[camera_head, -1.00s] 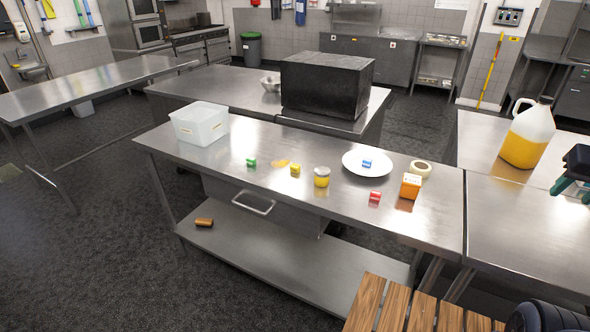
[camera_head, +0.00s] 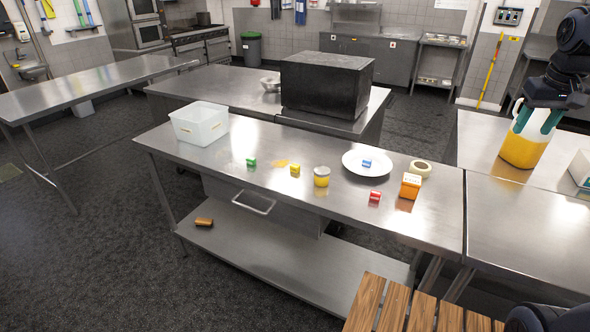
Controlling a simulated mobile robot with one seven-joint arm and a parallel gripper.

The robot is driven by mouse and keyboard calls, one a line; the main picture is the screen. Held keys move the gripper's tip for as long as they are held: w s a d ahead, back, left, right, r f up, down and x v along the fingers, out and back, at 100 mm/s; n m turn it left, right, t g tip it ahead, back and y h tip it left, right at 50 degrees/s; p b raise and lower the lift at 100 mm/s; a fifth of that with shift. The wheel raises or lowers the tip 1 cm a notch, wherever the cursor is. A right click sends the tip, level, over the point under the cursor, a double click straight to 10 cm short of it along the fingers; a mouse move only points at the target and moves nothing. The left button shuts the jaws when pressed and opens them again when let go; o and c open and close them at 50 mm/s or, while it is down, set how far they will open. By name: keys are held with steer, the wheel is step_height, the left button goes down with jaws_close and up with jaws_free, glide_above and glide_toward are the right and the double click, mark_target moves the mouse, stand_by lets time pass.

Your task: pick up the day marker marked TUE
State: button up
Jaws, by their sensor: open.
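A jug of yellow liquid (camera_head: 520,152) stands behind my gripper. On the table are an orange box (camera_head: 410,187), a tape roll (camera_head: 420,168), a yellow jar (camera_head: 321,178) and a white tub (camera_head: 200,122). A black box (camera_head: 325,85) stands behind. The table's front left is clear.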

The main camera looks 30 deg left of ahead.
steer(key=w+a+r+n+g, duration=0.1)
steer(key=w+a+n, duration=0.1)
steer(key=w+a, duration=0.5)
steer(key=w+a+n+g, duration=0.1)
steer(key=w+a+n, duration=0.1)
steer(key=w+a, duration=0.5)
steer(key=w+a+f+n+h, duration=0.1)
steer(key=a+f+n, duration=0.1)
steer(key=a, duration=0.8)
steer(key=w+a+f+n+h, duration=0.1)
steer(key=w+a+f, duration=0.1)
steer(key=a, duration=0.8)
steer(key=n+g+h, duration=0.1)
steer(key=n+h, duration=0.2)
steer(key=n, duration=0.4)
glide_toward(294, 165)
steer(key=x, duration=0.9)
steer(key=shift+w+f, duration=0.15)
steer(key=shift+f, duration=0.1)
steer(key=shift+c, duration=0.2)
